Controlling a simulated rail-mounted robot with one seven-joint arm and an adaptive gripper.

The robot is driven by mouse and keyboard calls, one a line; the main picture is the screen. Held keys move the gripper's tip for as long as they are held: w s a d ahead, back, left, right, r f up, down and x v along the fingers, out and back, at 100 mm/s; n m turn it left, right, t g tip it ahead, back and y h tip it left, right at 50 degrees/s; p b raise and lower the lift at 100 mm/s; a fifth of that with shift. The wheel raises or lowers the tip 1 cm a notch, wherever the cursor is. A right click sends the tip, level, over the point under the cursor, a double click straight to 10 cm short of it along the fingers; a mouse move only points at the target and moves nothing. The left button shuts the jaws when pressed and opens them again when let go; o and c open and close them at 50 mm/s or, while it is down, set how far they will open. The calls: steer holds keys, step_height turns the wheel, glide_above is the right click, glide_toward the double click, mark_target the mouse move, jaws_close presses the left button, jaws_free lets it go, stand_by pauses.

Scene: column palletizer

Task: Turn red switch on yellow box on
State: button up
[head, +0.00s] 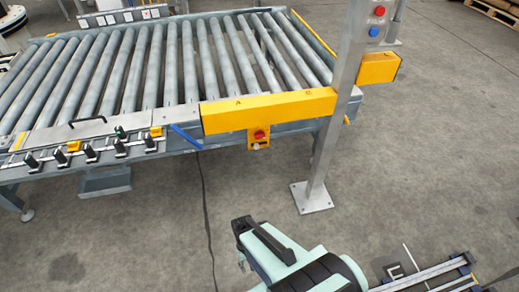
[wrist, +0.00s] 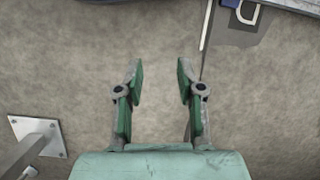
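A small yellow box (head: 258,143) hangs below the long yellow beam on the front edge of the roller conveyor in the head view. A red switch (head: 260,135) is on its upper part, with a small pale knob below. The switch's exact position is too small to tell. My gripper (wrist: 160,75) is open and empty in the wrist view, over bare concrete floor. In the head view my arm is at the bottom centre, in front of and well apart from the box. The switch does not show clearly in the wrist view.
A grey post (head: 329,140) with red and blue buttons stands right of the box; its base plate (wrist: 38,136) shows in the wrist view. The long yellow beam (head: 270,109) is above the box. A dark cable (head: 204,200) runs across the floor. Floor before the conveyor is mostly clear.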

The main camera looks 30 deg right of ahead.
steer(key=w+d+f+m+t+b, duration=0.1)
steer(key=w+f+m+t+b, duration=0.2)
steer(key=w, duration=0.6)
steer(key=w+f+m+t+b, duration=0.2)
steer(key=w+t+b, duration=0.15)
steer(key=w, duration=0.45)
steer(key=m+t+h+b, duration=0.4)
steer(key=m+t+h, duration=0.8)
steer(key=m, duration=0.7)
glide_toward(260, 138)
steer(key=shift+g+h, duration=0.45)
steer(key=shift+h, duration=0.05)
steer(key=x, duration=0.4)
steer(key=b+x, duration=0.1)
steer(key=x, duration=0.4)
steer(key=shift+w+a, duration=0.25)
steer(key=shift+c, duration=0.3)
jaws_close()
